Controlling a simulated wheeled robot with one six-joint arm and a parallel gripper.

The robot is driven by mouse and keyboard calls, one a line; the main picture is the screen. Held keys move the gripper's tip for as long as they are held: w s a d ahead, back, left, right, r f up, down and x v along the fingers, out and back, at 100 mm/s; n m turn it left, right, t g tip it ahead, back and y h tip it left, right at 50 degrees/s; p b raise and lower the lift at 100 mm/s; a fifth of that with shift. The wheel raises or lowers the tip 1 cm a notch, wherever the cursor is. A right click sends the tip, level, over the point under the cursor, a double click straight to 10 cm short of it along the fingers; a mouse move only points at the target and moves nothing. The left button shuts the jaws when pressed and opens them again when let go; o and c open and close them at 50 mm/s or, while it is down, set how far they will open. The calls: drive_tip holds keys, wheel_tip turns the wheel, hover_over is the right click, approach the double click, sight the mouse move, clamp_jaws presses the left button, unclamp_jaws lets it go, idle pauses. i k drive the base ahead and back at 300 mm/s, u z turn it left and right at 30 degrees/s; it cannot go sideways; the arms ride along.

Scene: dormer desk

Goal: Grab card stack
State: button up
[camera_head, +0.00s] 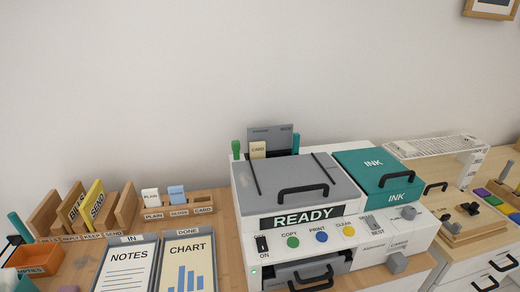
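A cream card stack (258,150) labelled CARD stands upright in the grey rear feed (285,138) at the back of the white printer (240,195). Only its upper part shows; the rest is hidden behind the printer's lid. In the wooden paper rack (222,199) left of the printer, a white PLAIN stack (151,195) and a blue GLOSS stack (176,194) stand in their slots. No stack shows above the slot labelled CARD (203,210). My gripper is not in view.
The printer's grey lid (275,180) and teal INK cover (385,170) are closed, with raised black handles. Wooden sorters (75,210), NOTES (127,270) and CHART (187,265) sheets and an orange bin (35,260) crowd the left. Drawers (490,270) stand right.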

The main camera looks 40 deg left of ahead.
sight(258, 150)
drive_tip(key=u, duration=0.45)
drive_tip(key=i, duration=0.75)
drive_tip(key=u, duration=0.85)
drive_tip(key=i, duration=0.3)
drive_tip(key=u, duration=0.25)
